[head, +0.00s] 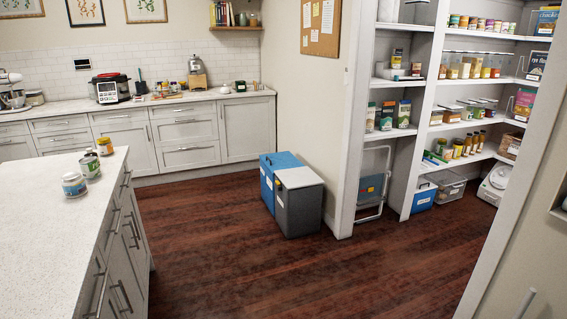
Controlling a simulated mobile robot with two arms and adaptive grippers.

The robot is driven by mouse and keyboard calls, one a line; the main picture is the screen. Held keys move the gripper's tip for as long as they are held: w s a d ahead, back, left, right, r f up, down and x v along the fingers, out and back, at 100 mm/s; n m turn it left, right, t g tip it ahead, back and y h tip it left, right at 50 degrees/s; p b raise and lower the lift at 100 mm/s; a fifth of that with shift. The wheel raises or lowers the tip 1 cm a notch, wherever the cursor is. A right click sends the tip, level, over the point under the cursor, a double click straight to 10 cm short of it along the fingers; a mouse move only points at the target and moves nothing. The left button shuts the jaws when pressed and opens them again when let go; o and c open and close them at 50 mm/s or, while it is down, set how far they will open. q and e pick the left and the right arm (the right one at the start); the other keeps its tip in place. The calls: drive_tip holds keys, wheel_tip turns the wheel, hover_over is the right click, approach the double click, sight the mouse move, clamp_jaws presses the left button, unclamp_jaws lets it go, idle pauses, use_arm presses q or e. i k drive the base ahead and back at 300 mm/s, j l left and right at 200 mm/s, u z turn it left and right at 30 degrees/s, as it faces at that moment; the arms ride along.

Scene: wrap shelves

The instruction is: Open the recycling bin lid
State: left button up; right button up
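Two bins stand side by side on the wood floor against the wall, left of the pantry opening. The rear one is a blue bin (267,185) with a blue lid (281,160) and a pale label on its front. The nearer one is a dark grey bin (299,212) with a light grey lid (299,177); it hides part of the blue bin. Both lids look shut. Neither of my grippers is in view.
A white-topped island (45,220) with several jars is at the left. Counters with drawers (185,135) line the back wall. Pantry shelves (430,120) and a folded step stool (373,185) are at the right. The wood floor (240,270) before the bins is clear.

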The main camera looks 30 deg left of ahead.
sight(275, 161)
drive_tip(key=i+j+u, duration=0.25)
drive_tip(key=i+u, duration=0.3)
drive_tip(key=i+j+u, duration=0.2)
drive_tip(key=i+u, duration=0.15)
drive_tip(key=i, duration=0.25)
drive_tip(key=i+u, duration=0.35)
drive_tip(key=i, duration=0.25)
drive_tip(key=i+l+u, duration=0.15)
drive_tip(key=i+u, duration=0.25)
drive_tip(key=i, duration=0.2)
drive_tip(key=i+z, duration=0.15)
drive_tip(key=i, duration=0.4)
drive_tip(key=i+j+z, duration=0.1)
drive_tip(key=i, duration=0.5)
drive_tip(key=i+j+z, duration=0.15)
drive_tip(key=i+j, duration=0.15)
drive_tip(key=i, duration=0.25)
